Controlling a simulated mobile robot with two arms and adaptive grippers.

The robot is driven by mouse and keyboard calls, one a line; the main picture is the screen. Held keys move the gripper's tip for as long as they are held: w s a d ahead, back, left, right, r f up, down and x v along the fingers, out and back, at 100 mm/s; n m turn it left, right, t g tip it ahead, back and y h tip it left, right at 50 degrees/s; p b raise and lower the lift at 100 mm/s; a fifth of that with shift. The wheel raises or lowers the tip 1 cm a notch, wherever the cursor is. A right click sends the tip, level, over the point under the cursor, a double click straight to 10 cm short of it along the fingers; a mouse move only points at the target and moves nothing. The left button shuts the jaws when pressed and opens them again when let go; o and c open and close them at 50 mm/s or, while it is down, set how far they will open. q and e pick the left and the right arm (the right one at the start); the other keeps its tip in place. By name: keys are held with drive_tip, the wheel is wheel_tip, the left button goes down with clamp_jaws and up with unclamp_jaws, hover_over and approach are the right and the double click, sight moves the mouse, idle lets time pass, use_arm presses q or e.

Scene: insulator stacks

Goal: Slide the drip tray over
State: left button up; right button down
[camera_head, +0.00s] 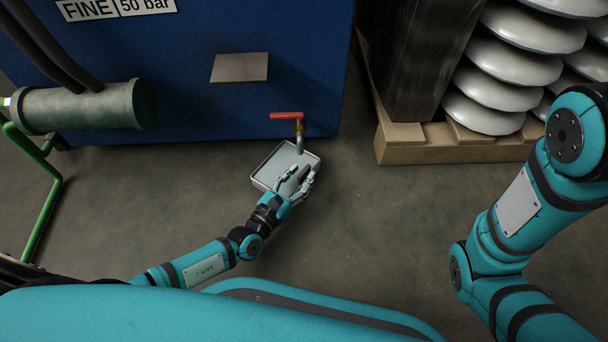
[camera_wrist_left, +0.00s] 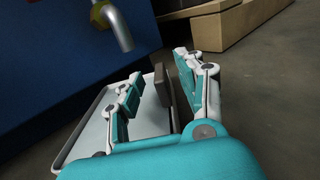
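The drip tray (camera_head: 277,163) is a shallow light-grey square pan on the floor in front of the blue cabinet. It also fills the left part of the left wrist view (camera_wrist_left: 92,134). A dark brown upright tab (camera_wrist_left: 161,86) stands at its near right side. My left gripper (camera_head: 300,175) is over that side of the tray. In the left wrist view its fingers (camera_wrist_left: 158,80) are spread, one on each side of the tab, with gaps visible. Whether either finger touches the tab is unclear. My right arm shows at the right, but its gripper is out of view.
A tap (camera_head: 299,131) with a red lever hangs from the blue cabinet (camera_head: 190,85) just above the tray's back edge. A wooden pallet (camera_head: 455,150) with white insulator stacks (camera_head: 500,85) stands right of it. A green pipe frame (camera_head: 45,205) is at left. The floor right of the tray is clear.

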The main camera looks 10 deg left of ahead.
use_arm(q)
drive_tip(key=shift+x, duration=1.1)
drive_tip(key=shift+c, duration=0.4)
clamp_jaws()
